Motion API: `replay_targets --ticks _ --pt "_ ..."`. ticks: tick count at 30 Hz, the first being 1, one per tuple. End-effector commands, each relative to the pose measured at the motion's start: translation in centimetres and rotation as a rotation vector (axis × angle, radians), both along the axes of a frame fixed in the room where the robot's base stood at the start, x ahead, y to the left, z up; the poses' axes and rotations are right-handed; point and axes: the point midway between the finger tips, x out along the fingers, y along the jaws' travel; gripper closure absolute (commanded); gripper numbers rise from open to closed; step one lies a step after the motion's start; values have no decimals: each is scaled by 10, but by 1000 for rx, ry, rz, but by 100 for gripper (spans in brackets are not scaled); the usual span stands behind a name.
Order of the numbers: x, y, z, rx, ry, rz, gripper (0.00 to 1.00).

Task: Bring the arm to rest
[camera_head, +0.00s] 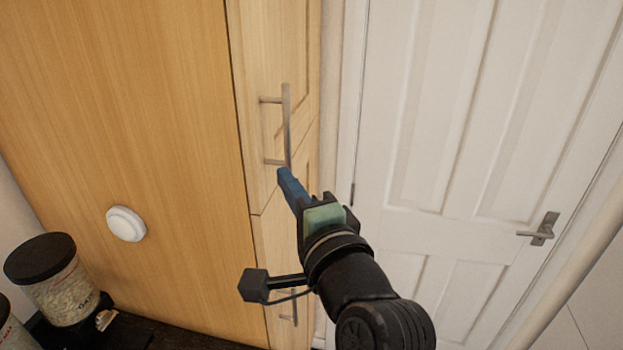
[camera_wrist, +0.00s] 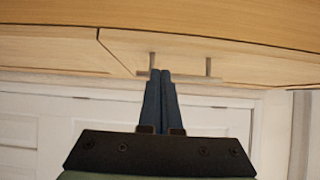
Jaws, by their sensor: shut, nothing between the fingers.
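My gripper (camera_head: 284,173) has blue fingers and is shut and empty. In the head view its fingertips are in front of the wooden cabinet, by the lower end of a metal bar handle (camera_head: 286,125). I cannot tell whether they touch it. In the wrist view my gripper (camera_wrist: 160,74) shows its two fingers side by side. Their tips overlap the same handle, whose posts (camera_wrist: 208,67) show beside and behind them. The arm reaches in from the lower right.
The tall wooden cabinet (camera_head: 150,100) fills the left, with a white round disc (camera_head: 126,223) on its side. A second handle (camera_head: 289,306) is lower down. A food dispenser (camera_head: 65,285) stands at lower left. A white door (camera_head: 450,120) with a lever handle (camera_head: 541,229) is at right.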

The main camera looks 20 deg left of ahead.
Motion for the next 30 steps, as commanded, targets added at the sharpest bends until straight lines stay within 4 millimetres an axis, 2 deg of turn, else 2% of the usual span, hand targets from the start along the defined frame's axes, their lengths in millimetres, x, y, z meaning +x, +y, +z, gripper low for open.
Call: replay_targets --ticks 6,12,14,17,20,24,27,30 --pt "-19 8 -1 -1 -1 -3 100" --pt "-23 8 1 -3 -5 -6 100" --pt "-21 3 8 -40 -61 -34 100" --pt "-19 -16 33 -171 -242 -136 100" --pt "-23 -46 74 -383 -499 -310 100" --pt "-51 -90 137 -722 -834 -617 100" --pt "-79 -114 173 -942 -997 -831 100" --pt "-105 -131 198 -1111 -1090 -1002 100"
